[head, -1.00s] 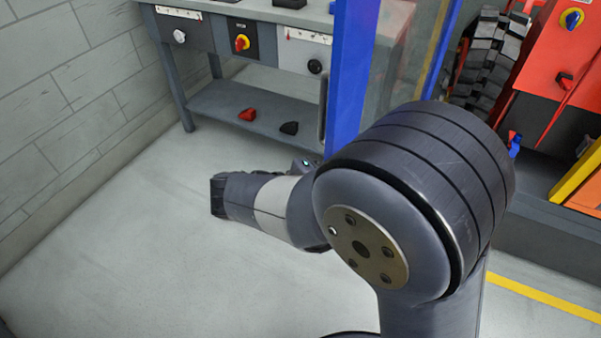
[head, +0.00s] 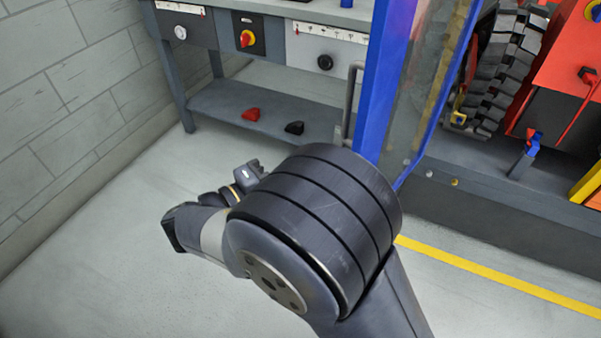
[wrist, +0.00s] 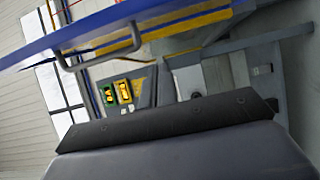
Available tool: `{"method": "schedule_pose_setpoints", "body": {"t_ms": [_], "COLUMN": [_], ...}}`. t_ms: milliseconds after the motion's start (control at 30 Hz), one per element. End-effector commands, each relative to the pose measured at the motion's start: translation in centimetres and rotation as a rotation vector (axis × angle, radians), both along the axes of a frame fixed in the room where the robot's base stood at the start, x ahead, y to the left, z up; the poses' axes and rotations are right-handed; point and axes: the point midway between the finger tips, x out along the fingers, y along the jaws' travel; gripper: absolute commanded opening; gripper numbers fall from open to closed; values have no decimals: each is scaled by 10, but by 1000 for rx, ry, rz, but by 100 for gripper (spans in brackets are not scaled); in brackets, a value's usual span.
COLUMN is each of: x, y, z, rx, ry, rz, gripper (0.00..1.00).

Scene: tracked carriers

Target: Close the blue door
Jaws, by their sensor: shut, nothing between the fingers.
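The blue door (head: 382,85) is a tall blue frame with a clear panel, standing upright right of centre in the head view. Its grey bar handle (head: 350,100) is on the left side of the frame. In the wrist view, the blue door (wrist: 130,28) crosses the top at a slant, with the handle (wrist: 97,55) hanging below its edge. My gripper (wrist: 168,120) fills the bottom of the wrist view, shut and empty, with a gap in the picture between it and the handle. In the head view, my arm hides the lower door edge.
A grey workbench (head: 235,100) with knobs and a lower shelf stands behind, holding a red piece (head: 251,114) and a black piece (head: 294,128). A block wall (head: 70,90) is on the left. Tracked machinery (head: 500,70) is at right. The floor at lower left is clear.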

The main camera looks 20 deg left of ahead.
Motion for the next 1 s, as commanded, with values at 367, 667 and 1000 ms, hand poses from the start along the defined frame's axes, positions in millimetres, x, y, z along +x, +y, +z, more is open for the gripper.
{"method": "schedule_pose_setpoints", "body": {"t_ms": [367, 667, 1000], "x": [64, 51, 49], "y": [-47, -76, -80], "z": [-2, -1, -1], "rx": [-1, 0, -1], "ry": [2, 1, 2], "rz": [-2, 0, -1], "gripper": [0, 0, 0]}}
